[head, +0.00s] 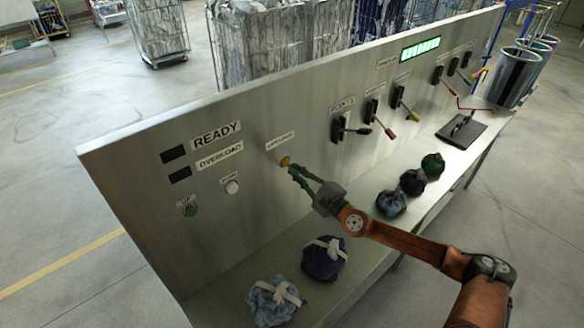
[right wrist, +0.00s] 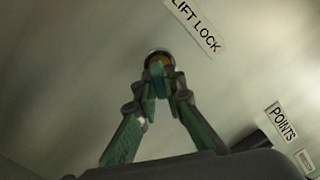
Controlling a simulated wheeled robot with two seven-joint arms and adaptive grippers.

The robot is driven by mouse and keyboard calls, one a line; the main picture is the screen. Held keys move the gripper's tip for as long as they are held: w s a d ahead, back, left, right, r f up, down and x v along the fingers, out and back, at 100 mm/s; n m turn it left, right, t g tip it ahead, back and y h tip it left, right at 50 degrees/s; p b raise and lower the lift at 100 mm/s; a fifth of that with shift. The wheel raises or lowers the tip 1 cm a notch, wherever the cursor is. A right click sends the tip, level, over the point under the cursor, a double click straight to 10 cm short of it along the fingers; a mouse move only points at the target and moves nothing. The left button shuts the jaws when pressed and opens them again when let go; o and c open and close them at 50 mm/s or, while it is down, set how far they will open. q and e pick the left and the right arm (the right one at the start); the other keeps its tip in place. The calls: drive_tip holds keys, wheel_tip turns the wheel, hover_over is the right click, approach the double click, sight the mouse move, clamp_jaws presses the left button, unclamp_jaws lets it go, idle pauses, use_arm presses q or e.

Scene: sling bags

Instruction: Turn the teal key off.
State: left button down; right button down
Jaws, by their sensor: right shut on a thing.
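The key switch (head: 285,161) is a small round lock with a yellow-orange face on the grey panel, below a label. In the right wrist view the lock (right wrist: 157,57) sits beside the LIFT LOCK label (right wrist: 196,25). My right gripper (head: 293,170) reaches the lock from the right. Its green-padded fingertips (right wrist: 160,84) are closed together on the key right at the lock face. My left gripper is not in view.
The panel (head: 243,194) also carries a green button (head: 190,210), a white knob (head: 232,187) and several levers, such as the POINTS lever (head: 350,129). Tied bags, including a dark blue one (head: 324,259), lie on the shelf below. A black stand (head: 462,130) is farther right.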

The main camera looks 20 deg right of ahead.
drive_tip(key=n+p, duration=0.1)
drive_tip(key=n, duration=0.1)
drive_tip(key=shift+n, duration=0.3)
drive_tip(key=shift+p, duration=0.4)
drive_tip(key=shift+n, duration=0.3)
drive_tip(key=shift+r+n+p, duration=0.1)
drive_tip(key=shift+n+p, duration=0.95)
drive_tip(key=shift+n, duration=0.05)
drive_tip(key=c, duration=1.9)
unclamp_jaws()
drive_tip(key=shift+c, duration=0.2)
drive_tip(key=shift+o, duration=0.5)
drive_tip(key=o, duration=0.5)
drive_tip(key=shift+o, duration=0.2)
